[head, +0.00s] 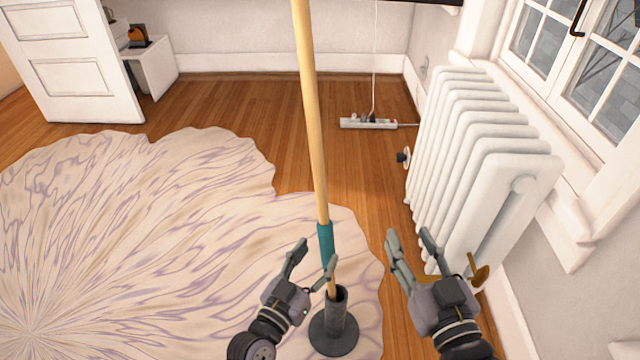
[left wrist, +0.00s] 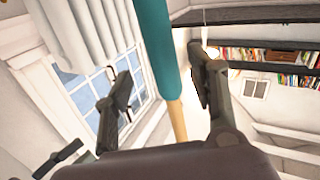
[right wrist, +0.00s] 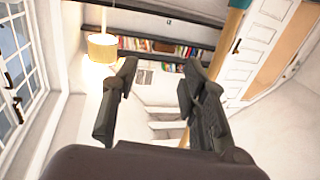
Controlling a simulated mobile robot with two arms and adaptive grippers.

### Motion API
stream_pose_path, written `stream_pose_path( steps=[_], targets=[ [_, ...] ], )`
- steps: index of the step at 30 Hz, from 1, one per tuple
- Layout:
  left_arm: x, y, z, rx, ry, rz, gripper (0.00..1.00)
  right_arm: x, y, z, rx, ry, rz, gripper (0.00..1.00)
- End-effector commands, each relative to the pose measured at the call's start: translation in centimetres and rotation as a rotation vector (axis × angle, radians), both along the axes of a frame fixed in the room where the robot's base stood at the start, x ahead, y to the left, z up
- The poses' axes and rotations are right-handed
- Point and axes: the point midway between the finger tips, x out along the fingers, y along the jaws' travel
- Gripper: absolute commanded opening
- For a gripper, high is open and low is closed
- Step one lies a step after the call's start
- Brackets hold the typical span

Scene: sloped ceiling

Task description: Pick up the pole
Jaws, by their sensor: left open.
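The pole (head: 312,120) is long pale wood with a teal sleeve (head: 326,243) low down. It stands nearly upright, its lower end in a dark holder (head: 335,318) with a round base. My left gripper (head: 316,249) is open beside the pole near the sleeve, one finger crossing in front of it. In the left wrist view the pole (left wrist: 160,50) runs between the two spread fingers, with no visible grip; its depth is unclear. My right gripper (head: 409,236) is open and empty, to the right of the pole. In the right wrist view the pole (right wrist: 230,35) passes behind one finger.
A white radiator (head: 480,150) stands under the window at the right, close to my right gripper. A pale patterned rug (head: 150,220) covers the left floor. A power strip (head: 368,123) lies on bare wood floor. A white door (head: 75,65) and a small cabinet (head: 155,65) are at the back left.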

Motion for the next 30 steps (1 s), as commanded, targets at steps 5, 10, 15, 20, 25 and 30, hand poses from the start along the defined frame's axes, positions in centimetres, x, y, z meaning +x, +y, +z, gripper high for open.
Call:
stream_pose_path(
  steps=[5, 10, 15, 20, 25, 30],
  targets=[
    [0.7, -0.3, 0.0, 0.000, 0.001, 0.000, 0.52, 0.1, 0.2, 0.9, 0.013, -0.048, 0.003, 0.40],
    [2.3, -0.9, 0.1, -0.003, -0.002, 0.001, 0.52, 0.0, 0.5, 3.0, 0.045, -0.170, 0.011, 0.40],
    [4.1, -1.6, 0.1, 0.000, -0.001, 0.001, 0.52, -0.5, 0.7, 5.7, 0.083, -0.315, 0.019, 0.40],
    [5.1, -2.1, 0.1, -0.001, 0.001, 0.001, 0.52, -1.0, 0.8, 7.1, 0.104, -0.389, 0.023, 0.40],
    [5.3, -2.2, 0.2, 0.001, 0.002, 0.000, 0.52, -1.1, 0.8, 7.4, 0.108, -0.402, 0.023, 0.40],
    [5.3, -2.2, 0.2, 0.000, 0.001, 0.001, 0.47, -1.1, 0.8, 7.4, 0.107, -0.401, 0.023, 0.40]
  ],
)
